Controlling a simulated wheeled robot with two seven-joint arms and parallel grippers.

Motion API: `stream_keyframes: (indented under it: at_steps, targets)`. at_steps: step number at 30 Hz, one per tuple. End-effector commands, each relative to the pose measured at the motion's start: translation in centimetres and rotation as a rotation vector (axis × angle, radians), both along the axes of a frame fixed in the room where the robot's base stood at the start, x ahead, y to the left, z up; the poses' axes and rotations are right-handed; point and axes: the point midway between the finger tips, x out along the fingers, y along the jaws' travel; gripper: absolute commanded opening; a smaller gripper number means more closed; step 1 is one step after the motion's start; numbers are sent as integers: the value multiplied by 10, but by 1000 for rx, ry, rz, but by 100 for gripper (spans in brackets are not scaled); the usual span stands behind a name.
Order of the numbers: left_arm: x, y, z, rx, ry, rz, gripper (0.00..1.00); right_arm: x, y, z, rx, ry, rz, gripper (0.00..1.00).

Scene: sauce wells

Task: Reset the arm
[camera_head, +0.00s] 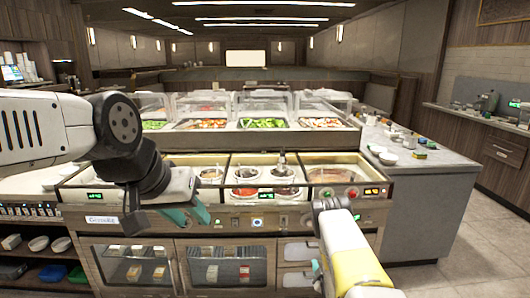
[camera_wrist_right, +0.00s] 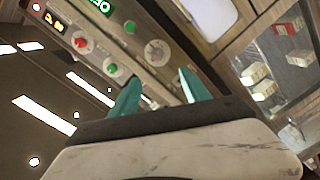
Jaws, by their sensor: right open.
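My left arm comes in from the left in the head view.
The sauce counter (camera_head: 235,222) has wells with red and dark sauces, and glass-doored cabinets (camera_head: 225,263) below. Behind it is a salad bar (camera_head: 265,124) under clear covers. A grey side counter (camera_head: 425,180) with small bowls stands at right. Floor is open at far right.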

Motion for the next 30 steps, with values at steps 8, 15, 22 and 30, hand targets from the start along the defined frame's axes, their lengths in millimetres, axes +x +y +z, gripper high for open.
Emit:
stream_keyframes:
  at_steps: [8, 15, 22, 30]
  targets:
    - [0, 0, 0, 0, 1, 0, 36, 15, -4, 18, 28, 22, -23, 55]
    - [0, 0, 0, 0, 0, 0, 36, 34, -10, 46, 75, 58, -56, 55]
    - [0, 0, 0, 0, 0, 0, 36, 57, -16, 92, 159, 114, -107, 55]
    - [0, 0, 0, 0, 0, 0, 36, 72, -18, 196, 354, 234, -189, 55]
